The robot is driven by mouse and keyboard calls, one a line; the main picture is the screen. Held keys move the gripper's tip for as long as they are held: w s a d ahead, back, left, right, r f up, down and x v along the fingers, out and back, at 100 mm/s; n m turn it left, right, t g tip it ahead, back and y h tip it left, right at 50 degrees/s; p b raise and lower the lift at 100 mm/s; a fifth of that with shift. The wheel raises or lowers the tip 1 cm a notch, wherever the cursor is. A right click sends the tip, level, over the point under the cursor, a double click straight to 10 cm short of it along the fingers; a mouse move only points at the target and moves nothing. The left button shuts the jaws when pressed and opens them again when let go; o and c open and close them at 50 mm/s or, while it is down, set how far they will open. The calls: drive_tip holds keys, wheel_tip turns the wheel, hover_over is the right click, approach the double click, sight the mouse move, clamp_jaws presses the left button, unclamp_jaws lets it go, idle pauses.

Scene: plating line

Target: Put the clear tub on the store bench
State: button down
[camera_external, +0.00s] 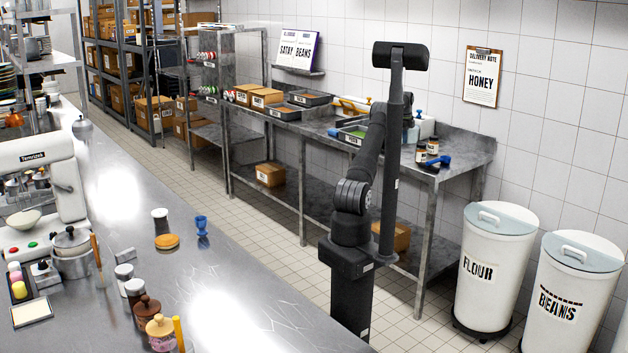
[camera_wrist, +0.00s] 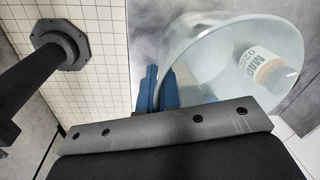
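The clear tub (camera_wrist: 192,50) fills the upper right of the wrist view. It is round and pale, and a white jar with a brown band and printed label (camera_wrist: 268,70) shows within its outline. My gripper (camera_wrist: 160,88) has two blue fingers close together, one on each side of the tub's left wall, and looks shut on it. In the external view my arm reaches over the metal store bench (camera_external: 462,148) by the wall. There my fingers are mostly hidden behind the arm and mast, and I cannot clearly make out the tub.
On the bench stand trays (camera_external: 308,98), cardboard boxes (camera_external: 266,97), small brown jars (camera_external: 432,147) and a blue tool (camera_external: 440,161). The flour bin (camera_external: 494,270) and beans bin (camera_external: 570,300) stand on the right. A long metal counter (camera_external: 215,270) with jars and pots lies in front.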

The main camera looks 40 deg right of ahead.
sight(404, 161)
wheel_tip(404, 161, down, 9)
drive_tip(key=shift+f, duration=0.15)
drive_tip(key=c, duration=1.6)
unclamp_jaws()
drive_tip(key=r, duration=0.4)
drive_tip(key=a+r, duration=0.1)
drive_tip(key=r, duration=0.7)
drive_tip(key=shift+s+a, duration=0.15)
drive_tip(key=f, duration=0.8)
drive_tip(key=d+f, duration=0.1)
drive_tip(key=f, duration=0.3)
drive_tip(key=shift+d+f, duration=0.1)
wheel_tip(404, 161, up, 6)
drive_tip(key=shift+f, duration=0.1)
